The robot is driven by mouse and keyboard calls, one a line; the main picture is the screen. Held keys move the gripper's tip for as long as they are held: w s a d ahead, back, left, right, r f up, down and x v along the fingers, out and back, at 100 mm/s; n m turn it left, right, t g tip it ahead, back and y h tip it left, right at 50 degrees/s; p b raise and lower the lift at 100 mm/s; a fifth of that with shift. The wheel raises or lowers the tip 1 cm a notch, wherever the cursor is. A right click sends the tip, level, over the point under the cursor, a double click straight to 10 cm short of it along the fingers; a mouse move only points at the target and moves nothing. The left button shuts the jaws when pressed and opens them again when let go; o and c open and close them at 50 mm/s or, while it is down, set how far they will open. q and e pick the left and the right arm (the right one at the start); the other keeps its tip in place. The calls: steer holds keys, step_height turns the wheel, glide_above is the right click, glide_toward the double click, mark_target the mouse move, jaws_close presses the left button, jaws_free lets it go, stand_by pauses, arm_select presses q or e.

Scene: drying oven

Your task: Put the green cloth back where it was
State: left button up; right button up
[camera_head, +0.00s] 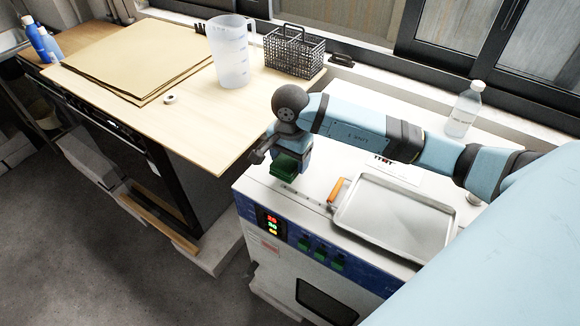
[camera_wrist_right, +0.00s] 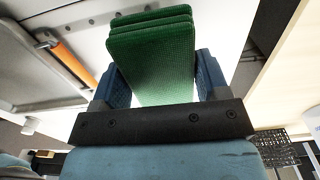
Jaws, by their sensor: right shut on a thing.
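The green cloth (camera_wrist_right: 152,60), folded in layers, is between the two blue fingers of my right gripper (camera_wrist_right: 155,85) in the right wrist view. The gripper is shut on it. In the head view the right gripper (camera_head: 288,168) points down, with the green cloth (camera_head: 285,166) at its tips. It is over the front left part of the oven's white top (camera_head: 262,187); whether the cloth touches that top I cannot tell. My left gripper is not in view.
A metal tray (camera_head: 395,218) and an orange-handled tool (camera_head: 336,190) lie on the oven top. A clear bottle (camera_head: 464,110) stands at its back. The wooden table (camera_head: 190,125) at left holds a plastic jug (camera_head: 230,55), a wire basket (camera_head: 294,52) and brown sheets (camera_head: 135,60).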

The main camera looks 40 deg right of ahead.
mark_target(290, 168)
step_height(290, 168, down, 4)
steer(key=shift+r, duration=0.2)
steer(key=shift+f, duration=0.1)
steer(key=shift+f, duration=0.1)
steer(key=o, duration=1)
steer(key=shift+c, duration=0.2)
